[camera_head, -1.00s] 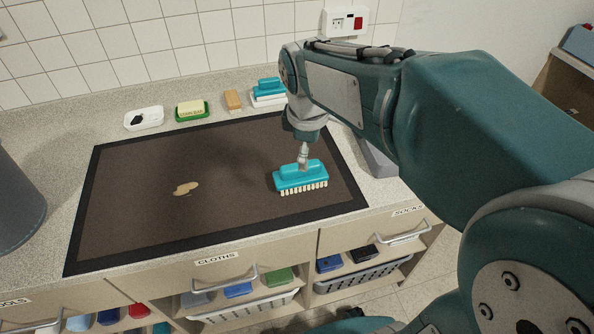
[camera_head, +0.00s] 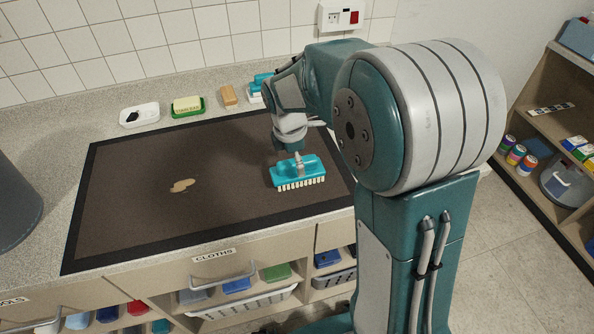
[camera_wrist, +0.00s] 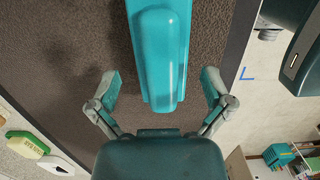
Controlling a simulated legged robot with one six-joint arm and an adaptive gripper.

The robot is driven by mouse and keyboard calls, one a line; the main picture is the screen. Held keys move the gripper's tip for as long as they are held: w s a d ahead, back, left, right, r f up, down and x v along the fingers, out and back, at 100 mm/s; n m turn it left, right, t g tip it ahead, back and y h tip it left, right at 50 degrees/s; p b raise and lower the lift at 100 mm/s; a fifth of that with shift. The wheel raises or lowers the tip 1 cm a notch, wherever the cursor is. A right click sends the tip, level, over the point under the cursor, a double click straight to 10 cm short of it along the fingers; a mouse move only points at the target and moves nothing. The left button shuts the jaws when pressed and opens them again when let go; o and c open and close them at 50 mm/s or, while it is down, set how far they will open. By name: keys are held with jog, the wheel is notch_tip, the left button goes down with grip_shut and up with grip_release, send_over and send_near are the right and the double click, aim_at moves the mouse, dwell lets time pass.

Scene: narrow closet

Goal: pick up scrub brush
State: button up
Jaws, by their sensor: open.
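The scrub brush (camera_head: 297,173) is teal with pale bristles. It sits on the dark mat (camera_head: 130,215) on the counter, bristles down, right of a tan stain on the mat. My gripper (camera_head: 298,156) is just above and behind it in the head view, partly hidden by my arm and the brush. In the wrist view my gripper (camera_wrist: 162,98) is open, with one finger on each side of the near end of the brush's handle (camera_wrist: 163,55). Gaps show between the fingers and the handle. The bristles are hidden in the wrist view.
Behind the mat stand a white dish (camera_head: 139,115), a soap bar on a green dish (camera_head: 188,106), a tan block (camera_head: 228,95) and another teal brush (camera_head: 260,82), partly hidden by my arm. A grey bin (camera_head: 15,205) is at left. Shelves (camera_head: 550,140) are at right.

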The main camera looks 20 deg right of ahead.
jog(key=f, duration=0.3)
jog(key=shift+d+f, duration=0.25)
jog(key=shift+f, duration=0.1)
jog(key=c, duration=1)
jog(key=shift+c, duration=0.2)
jog(key=shift+r, duration=0.2)
